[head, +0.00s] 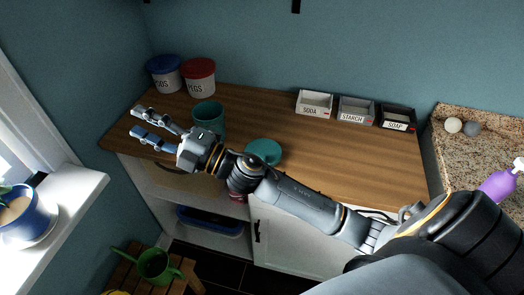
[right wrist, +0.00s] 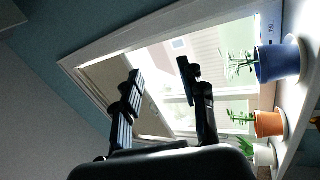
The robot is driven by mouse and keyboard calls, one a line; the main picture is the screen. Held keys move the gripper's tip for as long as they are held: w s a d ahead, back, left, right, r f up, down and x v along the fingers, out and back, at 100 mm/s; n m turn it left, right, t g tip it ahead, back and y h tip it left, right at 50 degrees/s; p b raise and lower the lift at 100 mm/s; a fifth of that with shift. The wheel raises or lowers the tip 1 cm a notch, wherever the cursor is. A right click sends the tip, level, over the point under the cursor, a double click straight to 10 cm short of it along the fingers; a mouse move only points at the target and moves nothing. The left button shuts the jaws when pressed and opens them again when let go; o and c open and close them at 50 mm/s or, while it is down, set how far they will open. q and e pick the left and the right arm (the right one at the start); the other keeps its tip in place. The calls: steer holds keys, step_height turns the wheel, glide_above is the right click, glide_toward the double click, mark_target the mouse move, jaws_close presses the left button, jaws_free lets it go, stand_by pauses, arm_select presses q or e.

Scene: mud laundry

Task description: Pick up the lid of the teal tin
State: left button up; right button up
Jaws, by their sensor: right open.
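The teal tin (head: 208,113) stands upright on the wooden counter, its lower part partly hidden by my right gripper's body. A round, flat teal lid (head: 263,150) lies on the counter to the right of the tin, near the front edge, partly behind my right arm. My right gripper (head: 135,120) is open and empty, over the counter's left end, pointing left, away from the lid. In the right wrist view its open fingers (right wrist: 160,69) face the window. My left gripper is not in view.
Two lidded tubs, blue (head: 164,75) and red (head: 199,78), stand at the back left. SODA (head: 314,103), STARCH (head: 356,110) and SOAP (head: 397,118) boxes line the back. The middle counter (head: 340,155) is clear. Potted plants, including a blue pot (right wrist: 277,63), stand by the window.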

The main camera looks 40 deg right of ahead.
steer(key=s+a+n+g+y, duration=0.35)
steer(key=a+n+g, duration=0.25)
steer(key=n+g, duration=0.5)
steer(key=n+g+h+p, duration=0.3)
steer(key=n+g+h, duration=0.4)
steer(key=h, duration=1.1)
glide_above(260, 156)
steer(key=shift+n+t, duration=0.5)
steer(key=shift+n, duration=0.2)
steer(key=f, duration=1.5)
steer(key=shift+a+f, duration=0.2)
steer(key=shift+f, duration=0.9)
steer(key=f+p, duration=0.1)
steer(key=f, duration=0.1)
steer(key=f+p, duration=0.1)
steer(key=shift+d+f, duration=0.2)
steer(key=shift+f, duration=0.15)
steer(key=shift+f+p, duration=0.3)
steer(key=shift+f, duration=0.3)
steer(key=shift+w, duration=0.1)
jaws_close()
